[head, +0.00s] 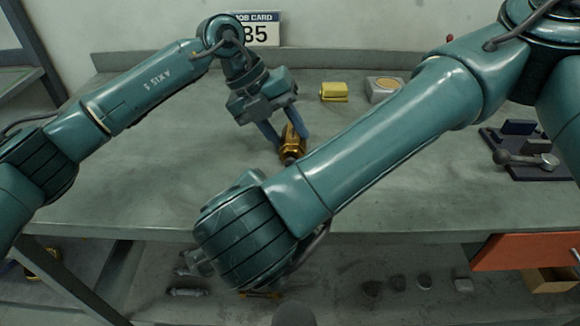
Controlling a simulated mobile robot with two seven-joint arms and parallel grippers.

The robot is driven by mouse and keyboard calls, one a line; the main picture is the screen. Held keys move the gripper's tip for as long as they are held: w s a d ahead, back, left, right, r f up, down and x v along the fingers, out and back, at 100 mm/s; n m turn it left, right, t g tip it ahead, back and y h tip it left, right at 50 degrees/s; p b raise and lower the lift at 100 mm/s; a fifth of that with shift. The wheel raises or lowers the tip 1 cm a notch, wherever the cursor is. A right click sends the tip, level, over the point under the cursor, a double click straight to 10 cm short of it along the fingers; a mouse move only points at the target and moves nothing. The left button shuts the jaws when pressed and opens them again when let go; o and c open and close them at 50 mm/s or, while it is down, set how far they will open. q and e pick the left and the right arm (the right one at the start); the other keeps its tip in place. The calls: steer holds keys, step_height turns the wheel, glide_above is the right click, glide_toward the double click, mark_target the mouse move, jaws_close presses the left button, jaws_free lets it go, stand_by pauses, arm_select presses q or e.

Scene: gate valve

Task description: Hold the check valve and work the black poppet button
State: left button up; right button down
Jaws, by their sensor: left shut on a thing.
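The brass check valve (291,141) is above the grey bench, near the middle of the head view. My left gripper (285,131) is shut on it, with one finger on each side of its body. My right forearm crosses in front, close to the valve's lower right side in the picture, and hides part of what lies behind it. I cannot make out the black poppet button. My right gripper is not visible; the right arm's elbow or wrist joint hangs over the bench's front edge.
On the grey bench (130,190) are a yellow block (334,92), a grey box with a round tan top (383,88) and a dark fixture with a lever (525,158) at right. A job card (258,30) stands at the back. An orange drawer (525,251) is at lower right. The bench's left side is clear.

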arm_select(q)
steer(key=o, duration=1.1)
steer(key=shift+o, duration=0.2)
steer(key=shift+a, duration=0.1)
